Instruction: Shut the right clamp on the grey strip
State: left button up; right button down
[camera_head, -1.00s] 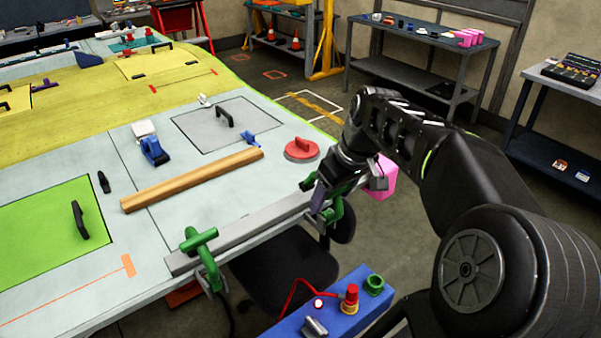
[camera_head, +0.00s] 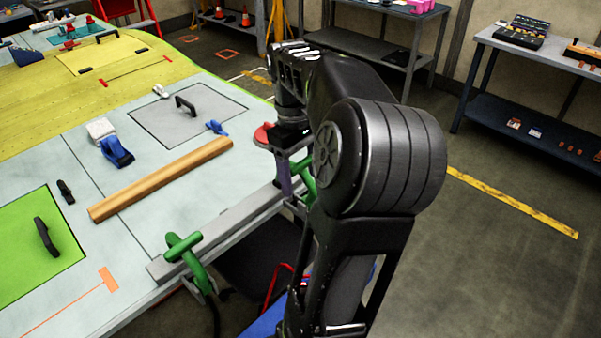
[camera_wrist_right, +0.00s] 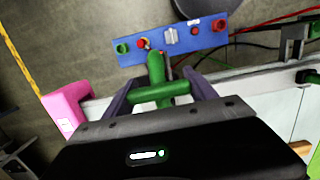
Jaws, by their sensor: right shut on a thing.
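The right clamp (camera_head: 306,172) is green and sits at the far end of the grey strip (camera_head: 225,224), on the table's edge. My right arm hides much of it in the head view. My right gripper (camera_head: 287,182) is at this clamp. In the right wrist view its two purple fingers (camera_wrist_right: 161,94) stand on either side of the green T-shaped handle (camera_wrist_right: 157,76), with the crossbar between them, and it is shut on it. I cannot tell whether the clamp's pad touches the strip. My left gripper is not in view.
A second green clamp (camera_head: 190,258) stands at the strip's near end. A wooden bar (camera_head: 160,178) lies on the table (camera_head: 135,232). A blue box with buttons (camera_wrist_right: 175,38) and a pink block (camera_wrist_right: 67,108) show in the right wrist view, near the clamp.

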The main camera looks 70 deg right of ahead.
jog(key=shift+w+f, duration=0.1)
jog(key=shift+f, duration=0.05)
jog(key=c, duration=0.7)
grip_release()
jog(key=shift+c, duration=0.2)
jog(key=o, duration=0.3)
jog(key=shift+w, duration=0.15)
jog(key=shift+o, duration=0.8)
